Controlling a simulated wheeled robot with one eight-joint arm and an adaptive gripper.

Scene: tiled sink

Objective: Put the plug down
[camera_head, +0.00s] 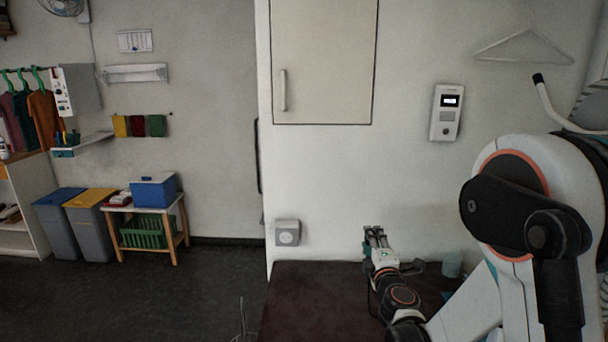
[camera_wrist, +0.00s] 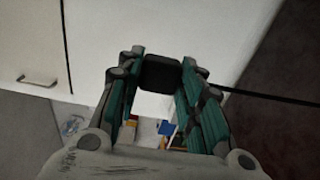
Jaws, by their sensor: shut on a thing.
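The plug (camera_wrist: 162,73) is a dark, block-shaped piece between my fingertips in the wrist view. A thin black cord leads off to the right from near it. My gripper (camera_wrist: 163,64) has teal-sided fingers and is shut on the plug. In the head view my gripper (camera_head: 375,234) is small, in front of the white wall and above the dark brown surface (camera_head: 310,300). I cannot make out the plug clearly there.
A grey wall socket (camera_head: 288,232) is on the white wall, left of my gripper. The brown surface is bare at left. A white intercom (camera_head: 445,112) hangs above.

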